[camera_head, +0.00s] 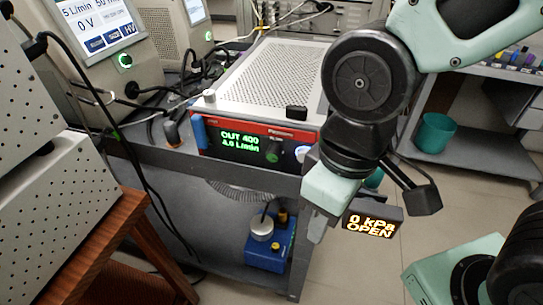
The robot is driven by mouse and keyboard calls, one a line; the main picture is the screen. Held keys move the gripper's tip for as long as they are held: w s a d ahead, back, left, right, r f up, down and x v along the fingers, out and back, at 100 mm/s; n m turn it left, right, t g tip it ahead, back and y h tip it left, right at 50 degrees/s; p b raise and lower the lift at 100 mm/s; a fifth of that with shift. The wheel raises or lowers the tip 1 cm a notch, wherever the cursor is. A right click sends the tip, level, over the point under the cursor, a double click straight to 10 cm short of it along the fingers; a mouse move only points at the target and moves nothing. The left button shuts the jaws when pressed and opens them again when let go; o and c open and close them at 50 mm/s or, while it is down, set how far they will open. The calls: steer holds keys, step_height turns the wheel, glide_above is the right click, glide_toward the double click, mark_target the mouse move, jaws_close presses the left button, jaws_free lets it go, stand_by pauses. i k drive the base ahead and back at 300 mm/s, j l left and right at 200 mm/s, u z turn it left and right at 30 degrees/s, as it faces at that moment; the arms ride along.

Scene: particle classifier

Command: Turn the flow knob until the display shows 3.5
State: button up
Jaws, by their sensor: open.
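A red-fronted instrument (313,136) with a perforated metal top stands on the grey cart. Its black display (240,142) shows green text that reads OUT 400 and 4.0 l/min. A small round green control (272,157) sits right of the display, and a white round part (301,153) is further right. I cannot tell for sure which is the flow knob. My gripper (318,228) hangs in front of the cart, right of and below the front panel, apart from these controls. Its jaws are open, and the fingertips are hard to make out.
A small screen (372,224) reading 0 kPa OPEN is beside my gripper. A black knob-like part (297,112) stands on the instrument's top. Cables and another instrument (108,45) crowd the left. A blue box (268,255) is on the lower shelf.

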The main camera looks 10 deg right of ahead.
mark_target(275, 152)
steer(key=k+l+u, duration=0.1)
steer(key=l+u, duration=0.15)
steer(key=u, duration=0.2)
steer(key=k+l+u, duration=0.1)
steer(key=l+u, duration=0.15)
steer(key=u, duration=0.2)
steer(key=k+l+u, duration=0.15)
steer(key=u, duration=0.3)
